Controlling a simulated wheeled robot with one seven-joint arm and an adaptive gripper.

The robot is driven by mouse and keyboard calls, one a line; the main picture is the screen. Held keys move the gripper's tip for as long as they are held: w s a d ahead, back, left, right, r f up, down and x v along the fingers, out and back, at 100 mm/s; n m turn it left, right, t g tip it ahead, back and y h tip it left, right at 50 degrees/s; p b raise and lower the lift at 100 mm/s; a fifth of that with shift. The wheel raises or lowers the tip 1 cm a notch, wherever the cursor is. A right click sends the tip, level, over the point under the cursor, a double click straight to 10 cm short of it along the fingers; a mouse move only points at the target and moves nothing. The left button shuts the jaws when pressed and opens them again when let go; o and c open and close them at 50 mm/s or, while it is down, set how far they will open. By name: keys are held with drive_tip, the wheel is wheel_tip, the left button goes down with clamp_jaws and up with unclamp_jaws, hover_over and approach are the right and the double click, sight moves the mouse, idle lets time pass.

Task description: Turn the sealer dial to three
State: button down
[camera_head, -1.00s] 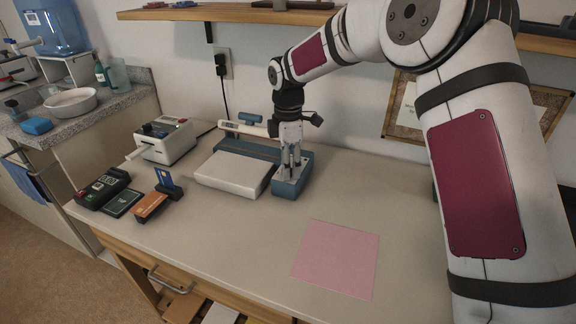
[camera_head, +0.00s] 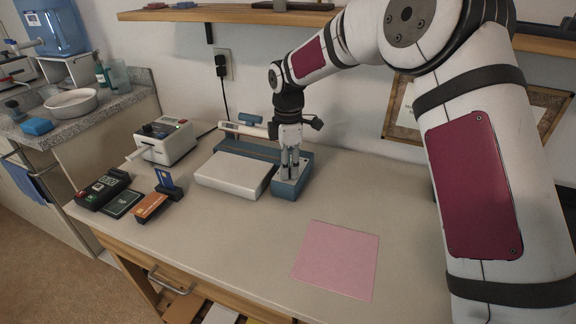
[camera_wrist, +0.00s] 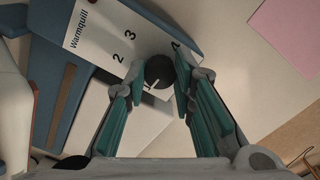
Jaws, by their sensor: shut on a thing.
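The sealer (camera_head: 232,174) is blue with a white front plate and stands near the back of the table. My gripper (camera_head: 290,176) points down over its blue right-hand end. In the wrist view the sealer's white label (camera_wrist: 92,38) reads "Warmquill" with the numbers 2, 3 and part of a 4 around the dial (camera_wrist: 159,71). The dial is a round black knob with a white pointer mark, which points to the lower left, away from 3. My gripper's fingers (camera_wrist: 160,68) are on both sides of the dial, shut on it. The left finger hides part of the scale.
A small white machine (camera_head: 166,143) stands left of the sealer.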

drive_tip(key=m, duration=0.5)
drive_tip(key=shift+m+p, duration=0.3)
drive_tip(key=shift+m, duration=0.1)
drive_tip(key=m, duration=0.6)
drive_tip(key=shift+s, duration=0.1)
drive_tip(key=m+p, duration=0.1)
drive_tip(key=m, duration=0.5)
drive_tip(key=shift+a+m, duration=0.1)
drive_tip(key=shift+m, duration=0.2)
drive_tip(key=m+p, duration=0.1)
drive_tip(key=m, duration=0.4)
drive_tip(key=shift+m, duration=0.3)
drive_tip(key=c, duration=1.3)
unclamp_jaws()
drive_tip(key=shift+c, duration=0.2)
drive_tip(key=shift+r, duration=0.15)
